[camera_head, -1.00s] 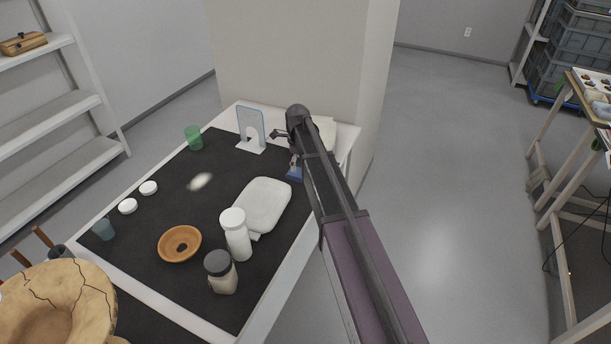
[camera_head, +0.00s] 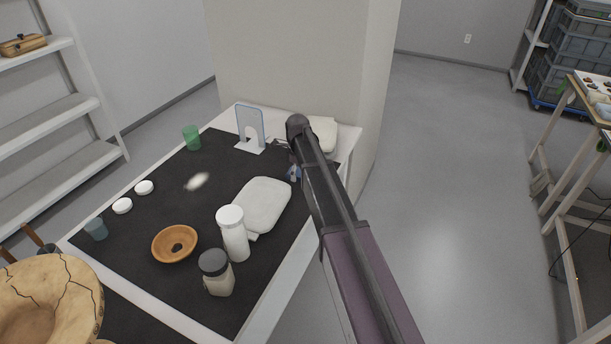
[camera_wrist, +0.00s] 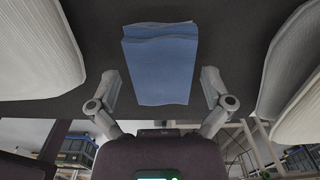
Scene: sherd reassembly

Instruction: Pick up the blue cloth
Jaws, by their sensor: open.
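The blue cloth (camera_wrist: 160,62) lies folded on the dark mat in the wrist view, ahead of and between the fingers of my gripper (camera_wrist: 160,92). The fingers are spread open, one at each side of the cloth's near part, and nothing is gripped. I cannot tell how much height separates them from the cloth. In the head view only a small blue part of the cloth (camera_head: 294,173) shows beside my arm, which hides the rest. My gripper (camera_head: 282,146) is mostly hidden there too, near the far right part of the table.
A white pad (camera_head: 262,205) lies left of the cloth and another white pad (camera_head: 323,134) lies behind my arm. A clear upright stand (camera_head: 250,128) is close to my gripper. A white bottle (camera_head: 233,236), a dark-lidded jar (camera_head: 217,275) and an orange bowl (camera_head: 174,244) stand nearer.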

